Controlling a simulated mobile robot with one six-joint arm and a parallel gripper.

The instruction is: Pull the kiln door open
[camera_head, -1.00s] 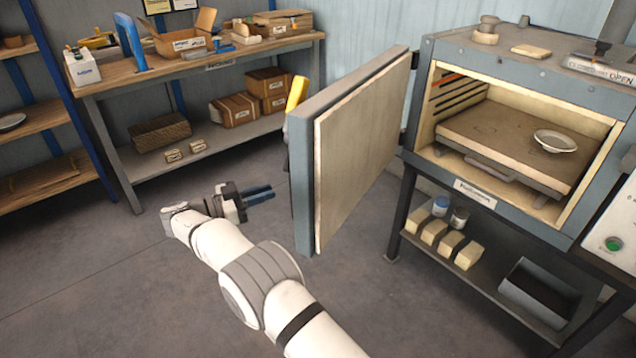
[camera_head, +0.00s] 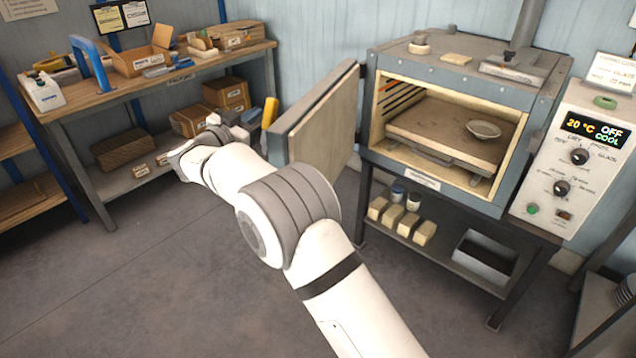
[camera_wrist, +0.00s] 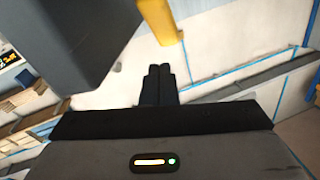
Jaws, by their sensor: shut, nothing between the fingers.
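The kiln door (camera_head: 318,122) stands swung wide open to the left of the kiln (camera_head: 470,65). Its pale inner face is turned toward the kiln's mouth. A yellow handle (camera_head: 270,112) shows at the door's outer left side, and the wrist view shows a yellow bar (camera_wrist: 158,20) above my fingers. My gripper (camera_wrist: 158,85) has its two dark fingers together with nothing between them, apart from the yellow bar. In the head view my gripper is near the door's outer side, its fingertips hidden. Inside the kiln, a shelf (camera_head: 425,135) holds a small white dish (camera_head: 483,130).
A control panel (camera_head: 585,160) reading 20 °C and OFF is right of the kiln. Blocks (camera_head: 402,226) and jars sit on the stand's lower shelf. A workbench (camera_head: 150,87) with boxes stands behind my arm. The floor in front is clear.

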